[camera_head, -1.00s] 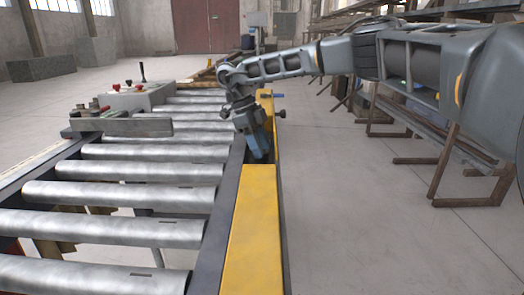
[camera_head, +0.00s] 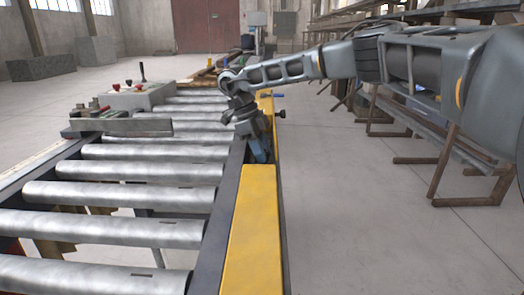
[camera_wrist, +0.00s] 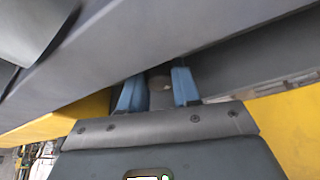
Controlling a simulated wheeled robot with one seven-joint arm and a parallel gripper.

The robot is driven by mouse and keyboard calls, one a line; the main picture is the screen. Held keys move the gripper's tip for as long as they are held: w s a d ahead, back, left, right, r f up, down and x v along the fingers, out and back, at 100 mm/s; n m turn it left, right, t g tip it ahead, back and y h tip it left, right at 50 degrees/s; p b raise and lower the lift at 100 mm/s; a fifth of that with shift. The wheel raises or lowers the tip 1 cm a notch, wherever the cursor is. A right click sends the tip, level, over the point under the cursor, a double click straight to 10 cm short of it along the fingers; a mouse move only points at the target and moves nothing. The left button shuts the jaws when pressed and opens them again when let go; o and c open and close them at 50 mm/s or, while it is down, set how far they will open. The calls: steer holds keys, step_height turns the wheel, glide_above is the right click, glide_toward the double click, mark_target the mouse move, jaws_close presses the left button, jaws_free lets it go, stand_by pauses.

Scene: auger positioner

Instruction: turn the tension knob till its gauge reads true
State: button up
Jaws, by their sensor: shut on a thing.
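My gripper (camera_head: 260,151) reaches down into a gap in the yellow side rail (camera_head: 250,235) of the roller conveyor. In the wrist view its two blue fingers (camera_wrist: 158,88) stand on either side of a small grey rounded piece (camera_wrist: 160,82), which looks like the tension knob. The gripper is shut on this piece. Most of the knob is hidden by the fingers and the dark frame beam (camera_wrist: 120,50). In the head view the arm's end covers it. I cannot make out a gauge or its reading in either view.
Metal rollers (camera_head: 120,195) lie left of the rail. A grey control box (camera_head: 137,97) with red knobs and a lever stands at the far left side. A small dark knob (camera_head: 281,114) sticks out right of the rail. Racks stand right; the floor between is open.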

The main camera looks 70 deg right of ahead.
steer(key=n, duration=0.2)
steer(key=n+h, duration=0.1)
steer(key=n, duration=0.1)
steer(key=shift+a+t+h+p, duration=0.1)
steer(key=shift+t+h+p, duration=0.2)
steer(key=shift+p, duration=0.05)
steer(key=o, duration=0.8)
steer(key=shift+c, duration=0.2)
steer(key=shift+r, duration=0.1)
steer(key=v, duration=0.7)
steer(key=shift+w+r, duration=0.2)
steer(key=shift+r, duration=0.1)
